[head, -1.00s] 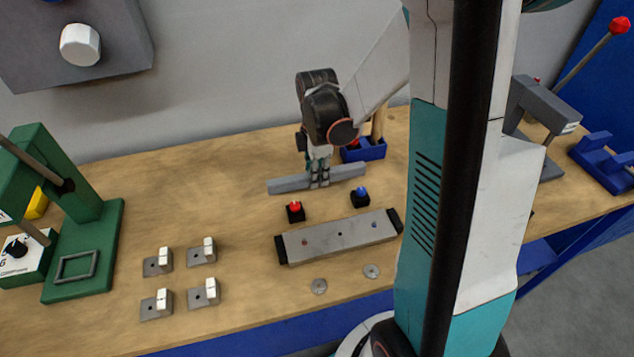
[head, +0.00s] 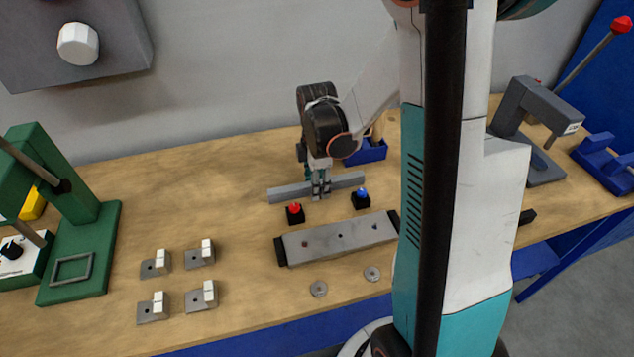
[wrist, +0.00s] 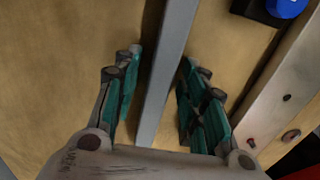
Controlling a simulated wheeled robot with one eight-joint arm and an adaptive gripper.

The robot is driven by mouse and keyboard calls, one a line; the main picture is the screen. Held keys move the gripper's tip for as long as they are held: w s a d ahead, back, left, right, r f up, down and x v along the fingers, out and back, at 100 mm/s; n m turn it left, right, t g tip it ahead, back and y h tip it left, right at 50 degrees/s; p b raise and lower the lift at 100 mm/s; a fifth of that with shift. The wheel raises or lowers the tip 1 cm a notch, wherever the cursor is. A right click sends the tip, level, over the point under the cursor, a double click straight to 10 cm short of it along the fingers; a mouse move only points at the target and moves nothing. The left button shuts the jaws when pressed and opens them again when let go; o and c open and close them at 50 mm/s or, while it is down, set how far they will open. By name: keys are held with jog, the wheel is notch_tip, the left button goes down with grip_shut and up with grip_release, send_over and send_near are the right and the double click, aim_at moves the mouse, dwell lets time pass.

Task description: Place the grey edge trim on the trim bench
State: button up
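The grey edge trim (head: 287,193) is a long straight bar lying on the wooden top of the trim bench (head: 215,190), behind the red and blue buttons. It runs from left to right in the head view. In the wrist view the trim (wrist: 166,75) passes between the two fingers of my gripper (wrist: 158,95), with a gap on each side. My gripper (head: 321,190) is open, low over the middle of the trim and straddling it. The fingers hide a short stretch of the bar in the head view.
A red button (head: 295,212) and a blue button (head: 361,199) stand just in front. A grey plate with black ends (head: 335,240) lies nearer. Several small brackets (head: 200,257) and a green press (head: 75,270) are at left.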

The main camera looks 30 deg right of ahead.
notch_tip(320, 180, up, 12)
jog(key=p, duration=0.4)
jog(key=shift+r, duration=0.2)
